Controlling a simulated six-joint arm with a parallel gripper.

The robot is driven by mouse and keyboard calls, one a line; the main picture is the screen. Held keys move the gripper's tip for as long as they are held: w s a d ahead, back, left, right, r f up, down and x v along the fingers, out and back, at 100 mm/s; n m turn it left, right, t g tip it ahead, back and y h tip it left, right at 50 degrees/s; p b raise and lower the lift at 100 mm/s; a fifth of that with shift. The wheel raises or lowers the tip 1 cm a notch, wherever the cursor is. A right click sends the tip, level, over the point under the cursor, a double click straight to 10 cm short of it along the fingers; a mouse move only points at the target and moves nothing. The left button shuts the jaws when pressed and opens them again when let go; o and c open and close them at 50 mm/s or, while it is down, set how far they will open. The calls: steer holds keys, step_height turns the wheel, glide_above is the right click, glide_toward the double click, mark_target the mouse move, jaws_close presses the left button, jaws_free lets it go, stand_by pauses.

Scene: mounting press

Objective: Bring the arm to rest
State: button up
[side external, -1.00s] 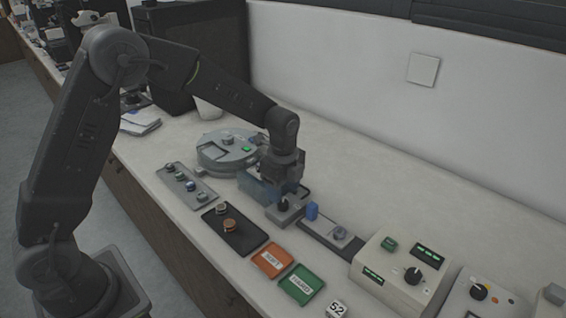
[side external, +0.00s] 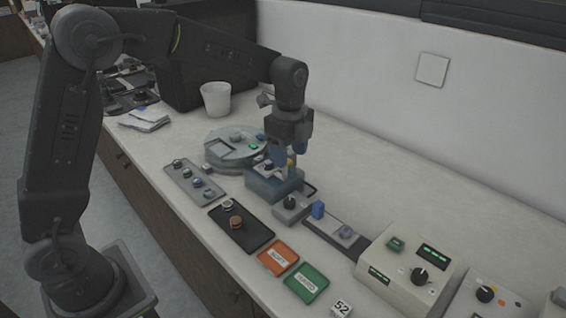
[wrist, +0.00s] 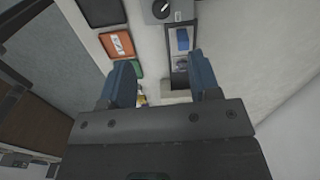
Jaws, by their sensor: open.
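My gripper (side external: 289,158) hangs fingers-down above a blue-grey block-shaped holder (side external: 274,186) on the bench, with small coloured parts on its top. The fingertips are close over the holder; I cannot tell whether they touch any of those parts. In the wrist view the two blue fingers (wrist: 162,88) stand wide apart, with nothing clamped between them. A small yellow and white part (wrist: 141,99) shows beside the left finger there. My arm is raised and bent over the bench.
A round grey machine (side external: 237,147) stands behind left. A grey tray (side external: 195,183) and a black tray (side external: 241,236) hold small pieces. Orange (side external: 278,257) and green (side external: 306,283) trays lie in front. A control box (side external: 408,268) stands at right.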

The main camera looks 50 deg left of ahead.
steer(key=s+a+r+n+t, duration=0.1)
steer(key=s+r+n+t, duration=0.1)
steer(key=s+n, duration=0.6)
steer(key=s+a+r+n+t, duration=0.1)
steer(key=s+r+n+t, duration=0.2)
steer(key=s+n, duration=0.6)
steer(key=s+r, duration=0.2)
steer(key=s, duration=0.5)
steer(key=shift+s+r+t, duration=0.15)
steer(key=shift+s+t, duration=0.15)
steer(key=shift+s, duration=0.1)
